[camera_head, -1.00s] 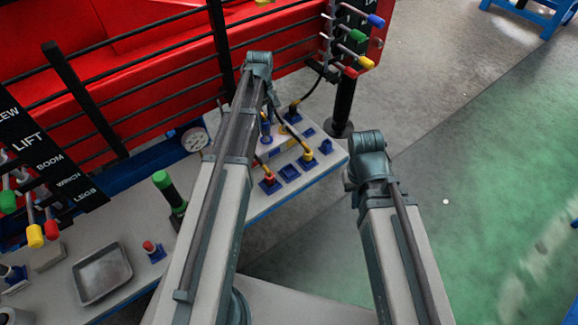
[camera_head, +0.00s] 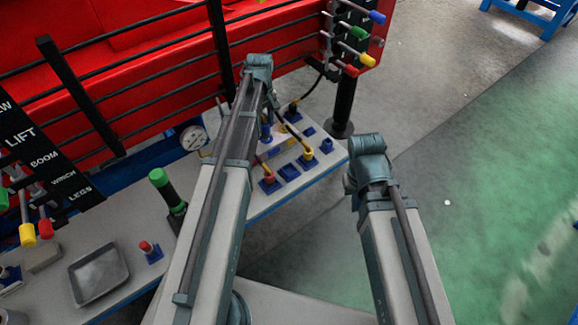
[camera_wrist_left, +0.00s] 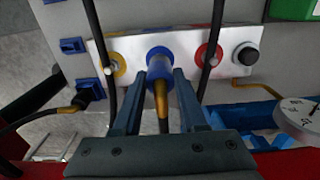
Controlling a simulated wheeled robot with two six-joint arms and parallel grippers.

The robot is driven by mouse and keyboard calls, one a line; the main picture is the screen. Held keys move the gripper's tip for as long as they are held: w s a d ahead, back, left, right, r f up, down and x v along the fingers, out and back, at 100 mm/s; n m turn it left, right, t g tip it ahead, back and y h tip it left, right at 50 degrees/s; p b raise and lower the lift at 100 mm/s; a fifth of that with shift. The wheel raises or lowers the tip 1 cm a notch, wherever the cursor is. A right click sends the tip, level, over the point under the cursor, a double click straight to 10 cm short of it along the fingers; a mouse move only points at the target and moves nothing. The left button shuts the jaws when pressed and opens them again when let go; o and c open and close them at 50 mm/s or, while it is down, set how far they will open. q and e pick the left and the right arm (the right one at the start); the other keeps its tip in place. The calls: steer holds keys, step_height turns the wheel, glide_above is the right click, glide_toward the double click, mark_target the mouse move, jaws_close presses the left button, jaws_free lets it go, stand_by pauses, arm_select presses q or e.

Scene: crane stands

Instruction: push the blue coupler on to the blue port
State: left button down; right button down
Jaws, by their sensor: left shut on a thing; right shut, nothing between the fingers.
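The blue coupler (camera_wrist_left: 160,64) is between the two fingers of my left gripper (camera_wrist_left: 159,76) in the left wrist view, with a brass-coloured hose end (camera_wrist_left: 161,98) trailing back toward the wrist. The coupler is in front of the white port panel (camera_wrist_left: 138,50), between a yellow-ringed port (camera_wrist_left: 118,65) and a red-ringed port (camera_wrist_left: 207,56). The coupler hides the blue port, so I cannot tell how far it is on. In the head view the coupler (camera_head: 266,133) shows small beside my left arm. My right arm's end shows there, but its gripper fingers do not.
Dark hoses cross close to both fingers. Blue sockets (camera_head: 289,172) and a plugged coupler (camera_head: 308,160) are on the bench. A grey tray (camera_head: 99,276) lies at left.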

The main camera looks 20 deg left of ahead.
arm_select(q)
steer(key=shift+f+b, duration=0.35)
steer(key=shift+f, duration=0.05)
steer(key=shift+c, duration=1.9)
jaws_free()
steer(key=shift+r, duration=0.1)
steer(key=shift+r+p, duration=2.45)
steer(key=shift+p, duration=0.15)
steer(key=shift+r, duration=0.1)
step_height(320, 180, up, 14)
steer(key=p, duration=1.3)
steer(key=shift+p, duration=0.4)
steer(key=shift+f, duration=0.2)
